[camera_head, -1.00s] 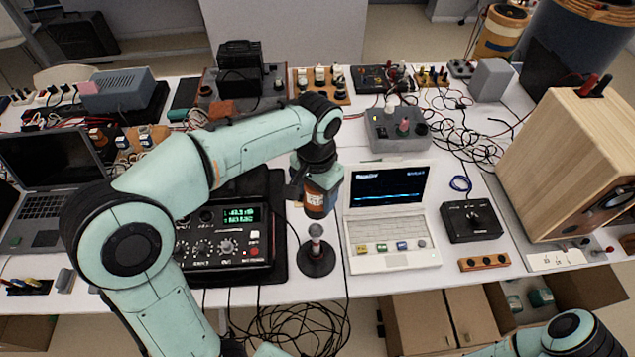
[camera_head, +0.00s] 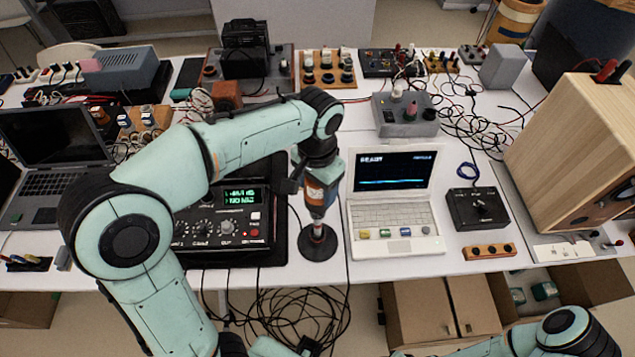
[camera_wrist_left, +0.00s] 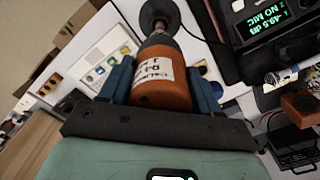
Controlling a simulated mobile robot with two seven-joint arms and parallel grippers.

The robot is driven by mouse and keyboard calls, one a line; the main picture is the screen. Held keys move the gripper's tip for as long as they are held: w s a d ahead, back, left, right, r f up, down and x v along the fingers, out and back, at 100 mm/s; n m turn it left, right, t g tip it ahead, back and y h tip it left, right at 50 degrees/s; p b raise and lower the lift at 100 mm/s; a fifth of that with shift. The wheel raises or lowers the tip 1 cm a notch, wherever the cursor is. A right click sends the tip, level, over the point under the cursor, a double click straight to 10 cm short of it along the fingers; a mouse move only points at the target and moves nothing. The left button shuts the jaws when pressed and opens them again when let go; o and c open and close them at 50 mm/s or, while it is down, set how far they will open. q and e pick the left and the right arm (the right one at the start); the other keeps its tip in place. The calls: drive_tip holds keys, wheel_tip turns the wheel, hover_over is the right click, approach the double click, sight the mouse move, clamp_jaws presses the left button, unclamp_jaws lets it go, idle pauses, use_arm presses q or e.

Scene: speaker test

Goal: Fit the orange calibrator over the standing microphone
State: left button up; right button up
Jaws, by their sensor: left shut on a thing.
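The orange calibrator (camera_head: 316,196) with a white label is upright in my left gripper (camera_head: 322,182), which is shut on it. Its lower end is right above the tip of the standing microphone (camera_head: 318,233). I cannot tell whether they touch or overlap. The microphone stands on a round black base (camera_head: 322,251). In the left wrist view the calibrator (camera_wrist_left: 162,80) sits between the two blue fingers, and the microphone's base (camera_wrist_left: 157,10) shows beyond it. My right arm shows at the lower right; its gripper is not in view.
A black meter (camera_head: 226,225) with a green display stands left of the microphone; in the wrist view its display (camera_wrist_left: 262,22) reads "NO MIC". A white laptop (camera_head: 392,215) showing "READY" is close on the right. A wooden speaker (camera_head: 570,145) stands farther right. Cables hang below the table's front edge.

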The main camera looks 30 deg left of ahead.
sight(318, 203)
use_arm(q)
drive_tip(key=shift+f+b, duration=0.85)
drive_tip(key=shift+f, duration=0.45)
drive_tip(key=shift+f+b, duration=0.75)
drive_tip(key=shift+f, duration=0.65)
use_arm(e)
drive_tip(key=shift+s+f, duration=0.35)
drive_tip(key=shift+f, duration=0.3)
drive_tip(key=shift+s+f, duration=0.35)
drive_tip(key=shift+f, duration=0.35)
drive_tip(key=shift+s+f, duration=0.35)
drive_tip(key=shift+f, duration=0.3)
use_arm(q)
drive_tip(key=shift+f+b, duration=0.3)
drive_tip(key=shift+f, duration=0.25)
use_arm(e)
drive_tip(key=shift+s+f, duration=0.1)
drive_tip(key=shift+f, duration=0.25)
use_arm(q)
drive_tip(key=o, duration=1.3)
wheel_tip(318, 203, up, 14)
drive_tip(key=p, duration=0.2)
drive_tip(key=shift+f+p, duration=0.25)
drive_tip(key=shift+p, duration=0.05)
use_arm(e)
drive_tip(key=r, duration=0.1)
drive_tip(key=w+r, duration=0.1)
drive_tip(key=r, duration=0.1)
drive_tip(key=shift+w, duration=0.15)
